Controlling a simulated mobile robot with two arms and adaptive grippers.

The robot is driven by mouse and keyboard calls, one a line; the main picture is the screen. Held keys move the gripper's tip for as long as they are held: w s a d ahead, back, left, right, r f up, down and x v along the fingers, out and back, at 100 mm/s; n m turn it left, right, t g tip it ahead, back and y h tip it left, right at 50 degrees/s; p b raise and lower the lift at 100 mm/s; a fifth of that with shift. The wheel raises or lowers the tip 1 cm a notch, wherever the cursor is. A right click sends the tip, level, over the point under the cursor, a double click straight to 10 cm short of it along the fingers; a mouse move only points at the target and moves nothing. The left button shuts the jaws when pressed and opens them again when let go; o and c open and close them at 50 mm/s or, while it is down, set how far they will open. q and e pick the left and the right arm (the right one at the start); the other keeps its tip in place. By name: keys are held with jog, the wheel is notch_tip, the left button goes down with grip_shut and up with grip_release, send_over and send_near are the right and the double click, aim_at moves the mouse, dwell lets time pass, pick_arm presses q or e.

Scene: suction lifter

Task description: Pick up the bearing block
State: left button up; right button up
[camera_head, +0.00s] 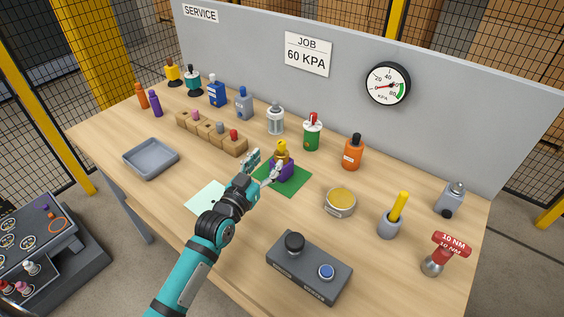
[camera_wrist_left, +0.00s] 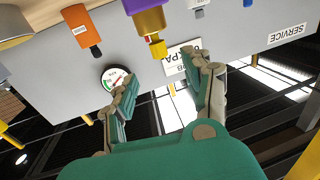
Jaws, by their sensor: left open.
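A purple block with a gold fitting on top, which I take to be the bearing block (camera_head: 289,171), stands upright on a green mat (camera_head: 295,185) mid-table. My left gripper (camera_head: 265,166) is open at its near left side, with one fingertip overlapping the block in the head view. The left wrist view is upside down. There the purple block (camera_wrist_left: 148,20) appears beyond the open, empty fingers (camera_wrist_left: 160,78), level with the gap between them. I cannot tell whether a finger touches it. My right gripper is not in view.
A green canister (camera_head: 312,135) and an orange bottle (camera_head: 353,153) stand behind the block. A round tin (camera_head: 340,203) is to its right, and a grey control box (camera_head: 308,268) sits nearer. A wooden rack (camera_head: 212,134) is to the left. A pale sheet (camera_head: 203,201) lies flat.

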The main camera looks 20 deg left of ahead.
aim_at(279, 146)
pick_arm(q)
jog(key=w, duration=0.4)
jog(key=shift+w+d, duration=0.15)
jog(key=shift+d, duration=0.2)
jog(key=shift+w+r+p, duration=0.1)
jog(key=shift+w+p, duration=0.2)
jog(key=shift+p, duration=0.1)
jog(key=w, duration=0.2)
jog(key=w+p, duration=0.1)
jog(key=shift+w+d, duration=0.35)
jog(key=shift+w+d+f, duration=0.1)
jog(key=shift+w+f, duration=0.1)
jog(key=shift+w, duration=0.2)
jog(key=shift+s, duration=0.1)
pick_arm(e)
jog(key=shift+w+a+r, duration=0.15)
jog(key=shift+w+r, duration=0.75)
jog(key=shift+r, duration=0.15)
pick_arm(q)
grip_shut()
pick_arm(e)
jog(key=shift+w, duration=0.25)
pick_arm(q)
jog(key=shift+r, duration=0.1)
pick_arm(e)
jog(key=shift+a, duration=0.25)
